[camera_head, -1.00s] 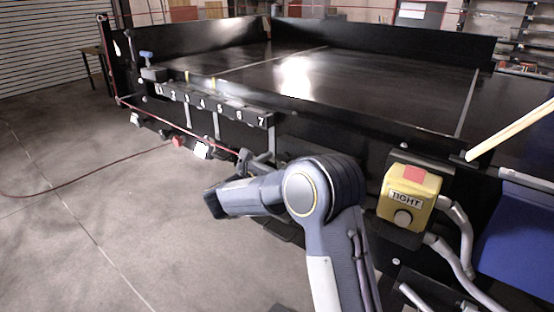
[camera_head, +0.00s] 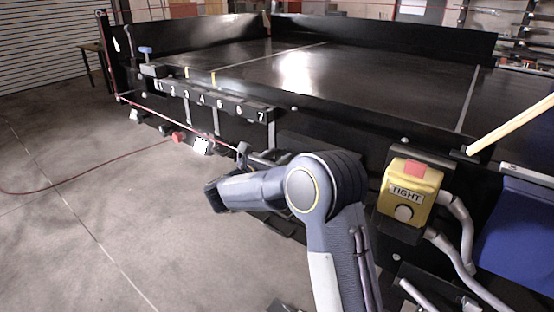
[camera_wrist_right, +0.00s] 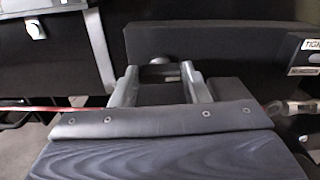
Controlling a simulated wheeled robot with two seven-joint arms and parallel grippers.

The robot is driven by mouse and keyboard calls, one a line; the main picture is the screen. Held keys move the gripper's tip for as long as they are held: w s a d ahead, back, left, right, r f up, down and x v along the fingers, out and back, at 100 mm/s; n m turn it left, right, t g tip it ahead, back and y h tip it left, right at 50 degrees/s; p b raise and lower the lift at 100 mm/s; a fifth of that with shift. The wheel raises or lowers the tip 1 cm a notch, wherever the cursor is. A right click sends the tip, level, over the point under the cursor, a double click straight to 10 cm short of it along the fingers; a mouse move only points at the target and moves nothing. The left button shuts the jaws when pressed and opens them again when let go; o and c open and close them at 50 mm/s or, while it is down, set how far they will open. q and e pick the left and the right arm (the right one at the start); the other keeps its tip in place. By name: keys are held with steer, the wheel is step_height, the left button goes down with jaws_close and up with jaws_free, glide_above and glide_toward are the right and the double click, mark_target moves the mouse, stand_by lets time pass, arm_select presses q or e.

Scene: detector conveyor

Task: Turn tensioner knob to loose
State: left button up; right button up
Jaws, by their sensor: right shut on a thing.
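In the right wrist view, my right gripper (camera_wrist_right: 160,75) has its two grey fingers spread around a dark rounded knob (camera_wrist_right: 160,62) and shut on it, in front of a black panel. Much of the knob is hidden between the fingers. In the head view my right arm reaches in from below and bends left at the conveyor's side; its fingertips and the knob are hidden there. My left gripper is not in view.
The conveyor's black bed (camera_head: 350,80) has a numbered strip (camera_head: 215,103) along its side. A blue panel (camera_head: 520,235) stands at right.

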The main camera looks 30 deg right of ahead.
steer(key=n+b, duration=0.2)
steer(key=b, duration=0.1)
steer(key=shift+f+n, duration=0.25)
steer(key=shift+n, duration=0.15)
steer(key=shift+w+n+b, duration=0.1)
steer(key=shift+n+b, duration=0.4)
steer(key=shift+n, duration=0.4)
steer(key=n, duration=0.2)
steer(key=shift+r+n+b, duration=0.1)
steer(key=shift+n+b, duration=0.25)
steer(key=shift+n, duration=0.05)
steer(key=shift+a+n, duration=0.1)
steer(key=shift+n, duration=0.8)
steer(key=n, duration=0.2)
steer(key=shift+n, duration=0.3)
steer(key=n+p, duration=0.2)
steer(key=n, duration=0.3)
steer(key=shift+n, duration=0.4)
steer(key=o, duration=1)
steer(key=shift+w, duration=0.1)
